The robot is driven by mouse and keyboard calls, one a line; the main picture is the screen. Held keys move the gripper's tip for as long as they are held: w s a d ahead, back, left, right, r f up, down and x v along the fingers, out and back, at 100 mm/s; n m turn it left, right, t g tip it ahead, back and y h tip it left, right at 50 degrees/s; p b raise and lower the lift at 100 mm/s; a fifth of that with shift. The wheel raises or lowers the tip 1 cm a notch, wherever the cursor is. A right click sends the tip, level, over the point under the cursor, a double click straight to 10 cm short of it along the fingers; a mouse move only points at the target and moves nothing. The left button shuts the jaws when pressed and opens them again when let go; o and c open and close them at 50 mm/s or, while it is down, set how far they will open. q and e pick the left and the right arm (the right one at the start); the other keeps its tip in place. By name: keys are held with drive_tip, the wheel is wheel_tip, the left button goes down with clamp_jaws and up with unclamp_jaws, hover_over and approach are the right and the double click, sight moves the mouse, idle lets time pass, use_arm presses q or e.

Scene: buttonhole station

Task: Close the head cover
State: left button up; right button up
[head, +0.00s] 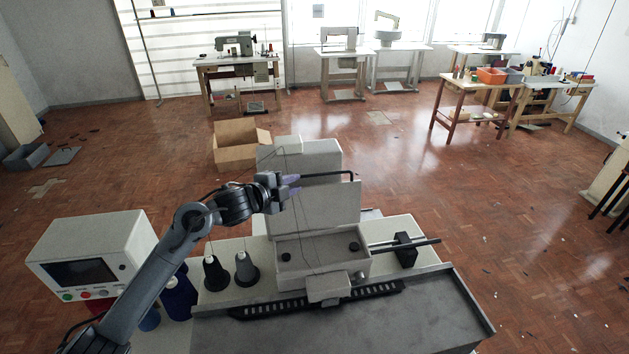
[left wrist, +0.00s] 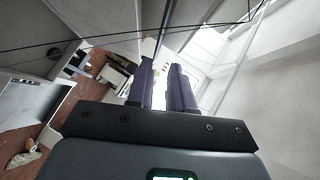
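The sewing machine's head cover (head: 328,207) is a pale flat panel. It stands raised and almost upright behind the open head box (head: 312,262), which shows its inside. A thin black bar (head: 328,175) runs along the cover's top and bends down at its right end. My left gripper (head: 293,185) is at the left end of this bar, its purple fingertips pointing right. In the left wrist view the purple fingers (left wrist: 167,85) are apart, and a dark rod (left wrist: 165,25) extends away beyond the gap. I cannot tell whether they touch it. My right gripper is out of view.
Thread cones (head: 246,269) stand left of the head box, with a control box (head: 92,262) farther left. A black clamp on a rod (head: 405,249) is at right. A cardboard box (head: 238,147) is on the floor behind. Thin threads hang near my left gripper.

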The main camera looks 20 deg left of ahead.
sight(315, 175)
use_arm(q)
drive_tip(key=x, duration=1)
drive_tip(key=shift+d, duration=0.1)
clamp_jaws()
drive_tip(key=shift+s, duration=0.1)
